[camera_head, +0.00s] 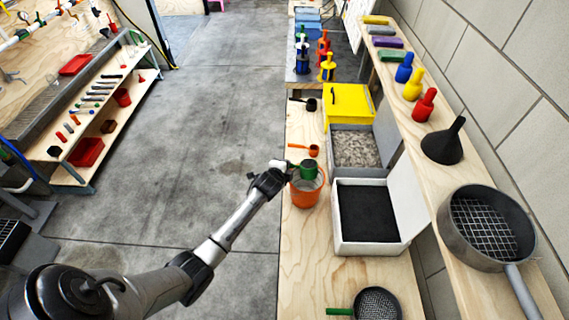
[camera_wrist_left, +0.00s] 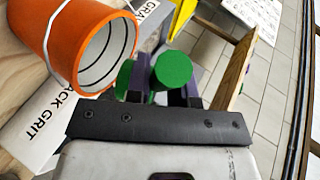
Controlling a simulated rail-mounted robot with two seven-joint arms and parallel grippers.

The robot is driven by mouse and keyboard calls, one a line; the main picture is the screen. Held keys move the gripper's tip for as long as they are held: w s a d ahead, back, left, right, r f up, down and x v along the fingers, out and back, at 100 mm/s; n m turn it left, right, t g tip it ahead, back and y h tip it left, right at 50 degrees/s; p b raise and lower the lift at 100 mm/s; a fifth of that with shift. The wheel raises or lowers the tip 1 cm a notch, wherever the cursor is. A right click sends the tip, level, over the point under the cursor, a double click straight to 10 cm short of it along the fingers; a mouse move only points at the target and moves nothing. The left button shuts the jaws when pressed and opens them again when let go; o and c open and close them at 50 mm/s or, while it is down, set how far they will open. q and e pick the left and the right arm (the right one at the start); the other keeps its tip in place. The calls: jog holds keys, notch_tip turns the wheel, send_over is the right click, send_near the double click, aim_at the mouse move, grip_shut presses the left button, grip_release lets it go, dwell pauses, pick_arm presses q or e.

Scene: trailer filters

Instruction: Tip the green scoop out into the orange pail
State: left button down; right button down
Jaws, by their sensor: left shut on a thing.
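The green scoop (camera_head: 308,168) is held at the pail's rim, over its far side in the head view. Its green parts also show between my fingers in the wrist view (camera_wrist_left: 172,70). My left gripper (camera_head: 284,167) is shut on it, at the left of the pail. The orange pail (camera_head: 304,194) stands on the wooden bench with its mouth open, and it shows at upper left in the wrist view (camera_wrist_left: 62,40). Its visible inside looks pale in the wrist view. I cannot tell the scoop's exact tilt, and its contents are hidden. My right gripper is out of view.
A white box of black grit (camera_head: 345,248) stands right of the pail, with a grey gravel box (camera_head: 340,172) and yellow box (camera_head: 345,103) behind. An orange scoop (camera_head: 312,150) lies just behind the pail. A green-handled sieve (camera_head: 377,304) lies near the front.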

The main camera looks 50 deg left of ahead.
pick_arm(q)
jog(key=shift+r+n+g+h+p, duration=0.3)
jog(key=shift+g+h+p, duration=0.2)
jog(key=shift+h+p, duration=0.3)
jog(key=shift+r+n+g+h+p, duration=0.15)
jog(key=shift+n+g+h+p, duration=0.15)
jog(key=shift+g+h+p, duration=0.25)
jog(key=shift+r+n+g+h+p, duration=0.15)
jog(key=shift+n+g+h+p, duration=0.2)
jog(key=shift+h, duration=0.2)
jog(key=shift+w+n+g+h, duration=0.15)
jog(key=shift+n+g+h, duration=0.2)
jog(key=shift+g+h, duration=0.5)
jog(key=shift+a+r+g+h+p, duration=0.15)
jog(key=shift+r+g+h+p, duration=0.2)
jog(key=shift+h, duration=0.3)
jog(key=shift+a+f+n+g+h, duration=0.1)
jog(key=shift+n+g+h, duration=0.25)
jog(key=shift+h, duration=0.25)
jog(key=shift+w+a+g+h+b, duration=0.1)
jog(key=shift+g+h+b, duration=0.15)
jog(key=shift+h+b, duration=0.2)
jog(key=shift+w+a+n+g+h+b, duration=0.2)
jog(key=shift+n+g+h+b, duration=0.25)
jog(key=shift+h+b, duration=0.7)
jog(key=shift+w+a+n+g+h+b, duration=0.1)
jog(key=shift+a+n+g+h+b, duration=0.15)
jog(key=shift+n+g+h+b, duration=0.8)
